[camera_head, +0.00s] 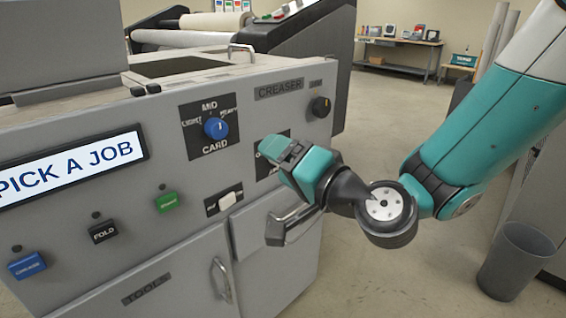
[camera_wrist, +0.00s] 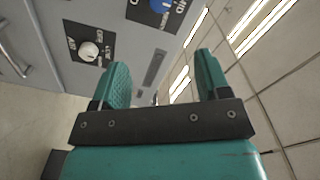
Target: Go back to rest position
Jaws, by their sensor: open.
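My gripper (camera_head: 277,152) is in front of the grey creaser machine's front panel (camera_head: 185,235), to the right of the blue CARD knob (camera_head: 215,128). It covers much of a black label plate on that panel. In the wrist view, the two teal fingers of my gripper (camera_wrist: 162,68) stand apart with nothing held between them. A white round knob (camera_wrist: 89,51) on a black plate and part of a blue knob (camera_wrist: 160,5) show past the fingers. My arm reaches in from the right.
The panel has a display reading PICK A JOB (camera_head: 70,166), a green button (camera_head: 166,203), a white switch (camera_head: 230,200) and a black knob (camera_head: 320,106). A drawer handle (camera_head: 290,226) sticks out below my gripper. A grey bin (camera_head: 515,262) stands on open floor at right.

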